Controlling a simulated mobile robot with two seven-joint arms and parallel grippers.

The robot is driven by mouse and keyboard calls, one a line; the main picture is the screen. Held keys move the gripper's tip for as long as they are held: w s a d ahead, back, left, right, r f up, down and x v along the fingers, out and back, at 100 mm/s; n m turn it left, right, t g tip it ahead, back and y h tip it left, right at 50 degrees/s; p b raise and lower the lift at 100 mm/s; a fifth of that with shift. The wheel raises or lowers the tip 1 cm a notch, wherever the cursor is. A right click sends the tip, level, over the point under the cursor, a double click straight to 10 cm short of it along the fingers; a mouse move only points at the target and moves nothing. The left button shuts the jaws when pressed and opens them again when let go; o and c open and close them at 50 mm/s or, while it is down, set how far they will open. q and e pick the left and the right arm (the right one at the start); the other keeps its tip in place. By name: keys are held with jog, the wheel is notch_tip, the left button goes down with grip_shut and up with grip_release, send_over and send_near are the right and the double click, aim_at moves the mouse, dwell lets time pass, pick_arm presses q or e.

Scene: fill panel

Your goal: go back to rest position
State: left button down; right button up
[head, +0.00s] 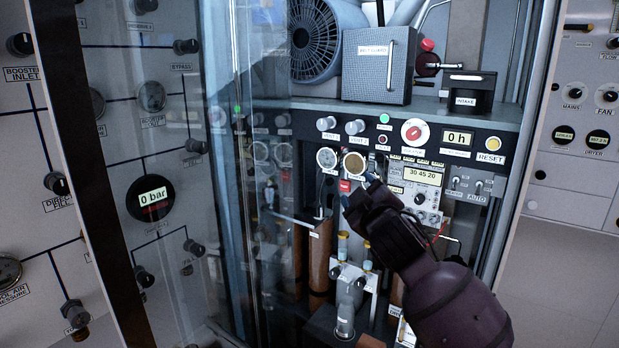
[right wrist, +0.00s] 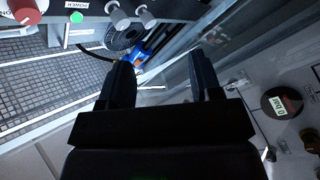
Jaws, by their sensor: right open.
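My right gripper (head: 358,188) is in front of the fill panel (head: 465,137), just below two round gauges, its arm coming in from the lower right. In the right wrist view my right gripper (right wrist: 165,85) shows two dark fingers spread apart with nothing between them. It is open and empty. In the head view the gripper covers part of the panel's lower middle, and I cannot tell whether it touches anything. My left gripper is not in view.
A clear door (head: 190,170) with a dark edge stands open at left. Brown cylinders (head: 320,262) and small bottles (head: 344,318) stand below the panel. A wall with gauges (head: 153,198) is at left, another control panel (head: 580,110) at right.

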jog(key=s+d+f+m+g, duration=0.1)
jog(key=s+d+f+m, duration=0.15)
jog(key=s+f, duration=0.4)
jog(key=s+d+f+m, duration=0.2)
jog(key=s+d+f, duration=0.15)
jog(key=f, duration=0.65)
jog(key=s+d+f+m+g, duration=0.1)
jog(key=s+d+f+m, duration=0.2)
jog(key=f, duration=0.5)
jog(key=s+d+f+m+g+h, duration=0.1)
jog(key=s+d+f, duration=0.3)
jog(key=s+f, duration=0.5)
jog(key=s+d+f+m+g+h, duration=0.2)
jog(key=s+f, duration=0.8)
jog(key=s, duration=0.5)
jog(key=shift+s+d+g+h, duration=0.25)
jog(key=shift+d+g+h, duration=0.35)
jog(key=shift+d+g, duration=0.55)
